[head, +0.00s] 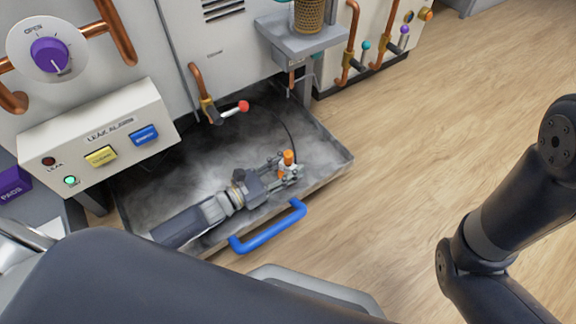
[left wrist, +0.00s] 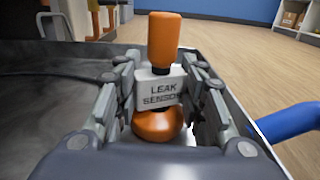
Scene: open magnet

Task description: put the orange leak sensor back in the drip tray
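The leak sensor (head: 289,157) has an orange upright handle, a white labelled body and a rounded orange base. In the left wrist view the sensor (left wrist: 162,88) stands upright between my fingers, which press against both sides of its white body. My left gripper (head: 284,170) is shut on it, over the front right part of the drip tray (head: 325,150). The left gripper also fills the left wrist view (left wrist: 160,100). I cannot tell whether the base touches the tray floor. My right gripper is out of view; only arm links show at the right.
The grey tray has a raised rim and a blue handle (head: 268,228) at its front. A red-tipped valve lever (head: 236,108) juts over its back. A leak alarm box (head: 100,135) with a lit green lamp stands left. A grey shelf (head: 300,40) overhangs behind. Wooden floor is clear right.

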